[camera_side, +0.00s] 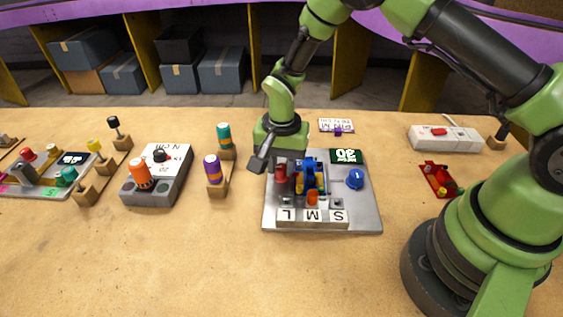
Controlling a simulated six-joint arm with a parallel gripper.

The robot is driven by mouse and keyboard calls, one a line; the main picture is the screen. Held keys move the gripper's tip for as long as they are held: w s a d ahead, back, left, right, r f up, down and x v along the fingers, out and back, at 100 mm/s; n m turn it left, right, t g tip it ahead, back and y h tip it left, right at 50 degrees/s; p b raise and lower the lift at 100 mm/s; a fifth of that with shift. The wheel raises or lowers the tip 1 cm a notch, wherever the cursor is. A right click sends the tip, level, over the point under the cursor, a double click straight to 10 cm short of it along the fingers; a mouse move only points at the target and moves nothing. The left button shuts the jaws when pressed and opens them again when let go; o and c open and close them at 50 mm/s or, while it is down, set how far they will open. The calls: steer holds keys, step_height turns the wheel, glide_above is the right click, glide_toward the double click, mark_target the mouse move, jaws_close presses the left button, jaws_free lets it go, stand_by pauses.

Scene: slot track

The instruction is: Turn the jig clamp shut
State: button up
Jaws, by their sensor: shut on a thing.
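The jig is a grey metal plate (368,216) in the middle of the table, with a blue block (312,180) standing on it. A red upright part (281,173), which looks like the clamp's handle, stands at the block's left. My gripper (279,164) reaches down over the plate's back left and is shut at the top of this red part. The fingertips are small and dark, and the gripper partly hides the grip. I cannot tell how far the clamp is turned.
The plate also bears an orange piece (312,198), a blue knob (355,179), a dark green display (346,156) and a strip lettered S, M, L (312,217). A red tray (438,180) lies right. The front table is clear.

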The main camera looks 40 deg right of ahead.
mark_target(282, 166)
steer(key=shift+m, duration=0.6)
steer(key=o, duration=0.9)
step_height(282, 166, up, 10)
stand_by(0.3)
